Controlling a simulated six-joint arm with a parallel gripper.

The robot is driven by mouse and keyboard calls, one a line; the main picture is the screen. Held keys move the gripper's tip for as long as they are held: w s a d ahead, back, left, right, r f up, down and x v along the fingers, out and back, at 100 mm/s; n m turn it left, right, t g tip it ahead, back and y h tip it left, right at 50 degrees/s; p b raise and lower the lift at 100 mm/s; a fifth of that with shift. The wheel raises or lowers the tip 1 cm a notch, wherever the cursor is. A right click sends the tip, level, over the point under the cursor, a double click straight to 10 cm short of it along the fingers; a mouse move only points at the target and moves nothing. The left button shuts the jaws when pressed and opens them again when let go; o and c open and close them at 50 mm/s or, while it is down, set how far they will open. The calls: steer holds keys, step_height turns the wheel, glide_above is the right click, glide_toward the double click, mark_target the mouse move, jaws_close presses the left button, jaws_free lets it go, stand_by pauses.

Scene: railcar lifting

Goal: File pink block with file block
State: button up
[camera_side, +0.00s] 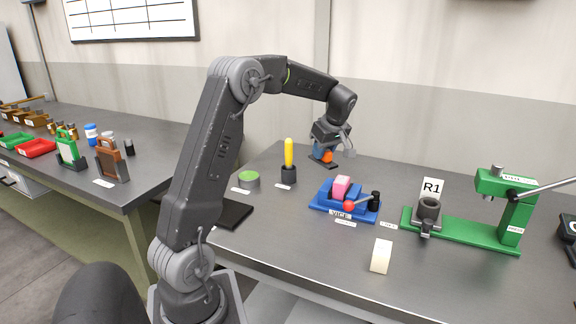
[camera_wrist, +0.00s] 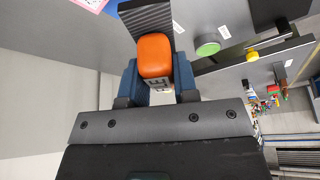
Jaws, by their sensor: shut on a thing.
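The pink block (camera_side: 341,184) is clamped in the blue vice (camera_side: 325,202), which has a red-knobbed handle. A pink edge shows at the top of the wrist view (camera_wrist: 90,3), cut off by the frame. My gripper (camera_side: 325,150) is above the table, behind and left of the vice. It is shut on the file block (camera_wrist: 155,55), which has an orange grip and a dark ribbed plate (camera_wrist: 147,18). The file block also shows in the side view (camera_side: 327,157), apart from the pink block. I cannot tell whether its plate touches the table.
A yellow-handled tool (camera_side: 289,153) in a dark holder and a green-topped round tin (camera_side: 249,179) stand left of the vice. A green press (camera_side: 465,231) with an R1 sign is to the right. A cream block (camera_side: 381,256) stands in front.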

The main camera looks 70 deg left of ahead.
steer(key=w+d+r+m+t, duration=0.1)
steer(key=w+m, duration=0.2)
steer(key=w, duration=0.5)
steer(key=shift+w+d+f, duration=0.1)
steer(key=shift+d+f, duration=0.05)
steer(key=shift+f, duration=1.75)
steer(key=shift+w+d+f, duration=0.1)
steer(key=shift+f, duration=1.8)
steer(key=shift+s+a+f, duration=0.3)
steer(key=shift+s+a, duration=0.2)
steer(key=shift+a, duration=0.05)
jaws_close()
steer(key=shift+s+a, duration=0.8)
steer(key=shift+s, duration=0.05)
steer(key=shift+w+d, duration=1.4)
steer(key=shift+s+a, duration=0.1)
steer(key=shift+s, duration=0.25)
steer(key=shift+s+a, duration=1.25)
steer(key=w+d, duration=0.2)
steer(key=w, duration=0.1)
steer(key=shift+d, duration=0.4)
step_height(320, 180, up, 8)
steer(key=shift+r, duration=0.2)
